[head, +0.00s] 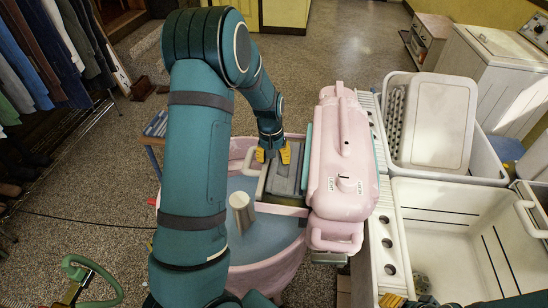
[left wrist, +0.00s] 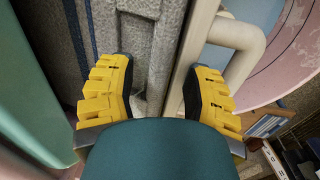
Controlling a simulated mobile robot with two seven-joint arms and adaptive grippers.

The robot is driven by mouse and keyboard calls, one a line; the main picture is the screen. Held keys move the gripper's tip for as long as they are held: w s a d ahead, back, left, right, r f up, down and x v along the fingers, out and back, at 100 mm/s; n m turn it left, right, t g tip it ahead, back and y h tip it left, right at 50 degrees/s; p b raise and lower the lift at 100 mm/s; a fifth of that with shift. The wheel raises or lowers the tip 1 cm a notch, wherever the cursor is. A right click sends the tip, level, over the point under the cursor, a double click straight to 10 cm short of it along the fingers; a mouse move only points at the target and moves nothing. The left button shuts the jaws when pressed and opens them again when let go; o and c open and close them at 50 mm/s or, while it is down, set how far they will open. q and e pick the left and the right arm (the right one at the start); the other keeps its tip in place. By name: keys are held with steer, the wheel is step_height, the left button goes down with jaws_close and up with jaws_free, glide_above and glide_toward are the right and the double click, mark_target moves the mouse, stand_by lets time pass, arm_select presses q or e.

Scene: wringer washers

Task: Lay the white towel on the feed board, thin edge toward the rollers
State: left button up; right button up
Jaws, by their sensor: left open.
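The pink wringer head (head: 343,160) stands over the right side of the pink washer tub (head: 272,280). A feed board (head: 287,206) lies on its left side, with folded, grey-looking cloth (head: 284,184) on it. I cannot tell whether this cloth is the white towel. My left gripper (head: 272,155) is open over the far end of the board. In the left wrist view the open fingers (left wrist: 160,92) are on either side of a strip of the grey cloth (left wrist: 154,45). Contact is unclear. Yellow parts of my right gripper (head: 408,300) show at the bottom edge, mostly cut off.
A clothes rack (head: 45,60) is at the left. The speckled floor behind is mostly free.

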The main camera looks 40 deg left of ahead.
arm_select(q)
step_height(320, 180, up, 12)
steer(key=shift+s+a, duration=0.2)
steer(key=shift+a, duration=0.15)
steer(key=shift+f, duration=0.1)
